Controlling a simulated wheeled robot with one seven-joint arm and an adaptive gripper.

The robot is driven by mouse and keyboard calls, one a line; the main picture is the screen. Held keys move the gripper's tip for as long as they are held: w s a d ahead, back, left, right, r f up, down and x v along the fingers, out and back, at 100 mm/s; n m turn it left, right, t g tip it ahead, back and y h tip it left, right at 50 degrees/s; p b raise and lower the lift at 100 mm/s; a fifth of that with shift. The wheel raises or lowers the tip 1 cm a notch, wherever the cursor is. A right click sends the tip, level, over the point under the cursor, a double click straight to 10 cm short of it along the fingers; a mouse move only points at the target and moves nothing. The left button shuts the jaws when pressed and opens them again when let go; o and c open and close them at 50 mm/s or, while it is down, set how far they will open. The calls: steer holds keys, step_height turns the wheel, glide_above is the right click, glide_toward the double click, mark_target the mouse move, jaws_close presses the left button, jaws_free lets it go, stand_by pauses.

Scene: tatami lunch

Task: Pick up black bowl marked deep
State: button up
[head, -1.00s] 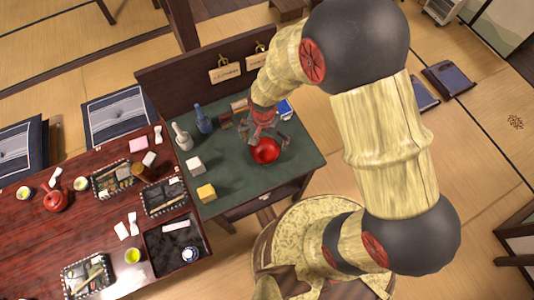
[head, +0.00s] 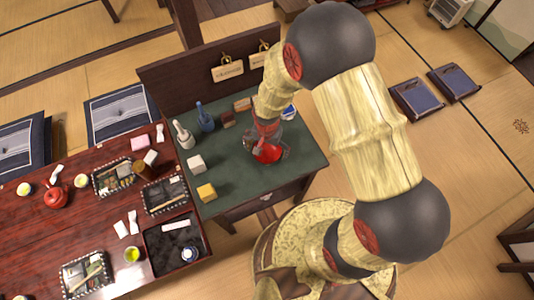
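A bowl with a red inside (head: 267,155) sits on the green top of the small table, right of its middle. Its outside colour and any "deep" marking cannot be made out, and I see no clearly black bowl. My gripper (head: 266,148) points down right over this bowl and hides part of it. The fingers are at or close to the bowl's rim. They are small and blurred here, so whether they touch it or have closed is unclear.
On the green table (head: 240,180) stand a blue bottle (head: 205,119), a grey-white bottle (head: 183,135), a white block (head: 196,163) and a yellow block (head: 206,192). A dark panel with hanging tags rises behind. A red-brown table (head: 60,235) with trays adjoins on the left.

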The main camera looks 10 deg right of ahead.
steer(key=c, duration=1)
steer(key=shift+c, duration=0.4)
